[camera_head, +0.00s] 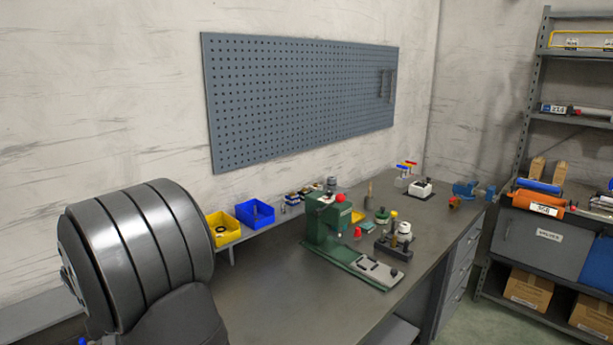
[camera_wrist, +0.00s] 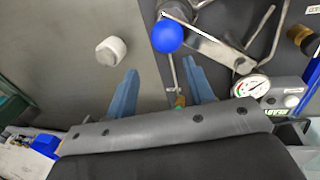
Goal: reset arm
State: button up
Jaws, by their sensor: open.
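My gripper (camera_wrist: 160,90) shows in the wrist view as two blue-grey fingers set wide apart, with nothing held between them. Past the fingertips is a dark grey surface. A round white knob or cap (camera_wrist: 111,51) is ahead of the left finger, apart from it. A blue ball (camera_wrist: 167,36) on a metal lever is ahead of the right finger. A round pressure gauge (camera_wrist: 252,87) is to the right of the right finger. My gripper does not show in the head view.
In the head view, a workbench (camera_head: 275,285) holds a green press (camera_head: 327,225), a yellow bin (camera_head: 222,228), a blue bin (camera_head: 255,213) and small tools. A pegboard (camera_head: 300,100) hangs behind. A loaded shelf (camera_head: 540,225) stands right. The bench's near part is clear.

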jog(key=w+a+n+y, duration=0.1)
jog(key=w+a+n, duration=0.3)
jog(key=n, duration=0.6)
jog(key=shift+a+t+y, duration=0.3)
jog(key=shift+a+y, duration=0.1)
jog(key=shift+a, duration=0.9)
jog(key=o, duration=1)
jog(key=shift+o, duration=0.7)
jog(key=shift+s+r, duration=0.1)
jog(key=s+d+r+n+g, duration=0.15)
jog(key=s+r+n, duration=0.25)
jog(key=r, duration=0.4)
jog(key=s+d+r+n+g, duration=0.15)
jog(key=s+r+n, duration=0.25)
jog(key=r, duration=0.4)
notch_tip(320, 180, down, 10)
jog(key=t, duration=0.1)
jog(key=shift+s+d, duration=0.15)
jog(key=shift+d, duration=0.15)
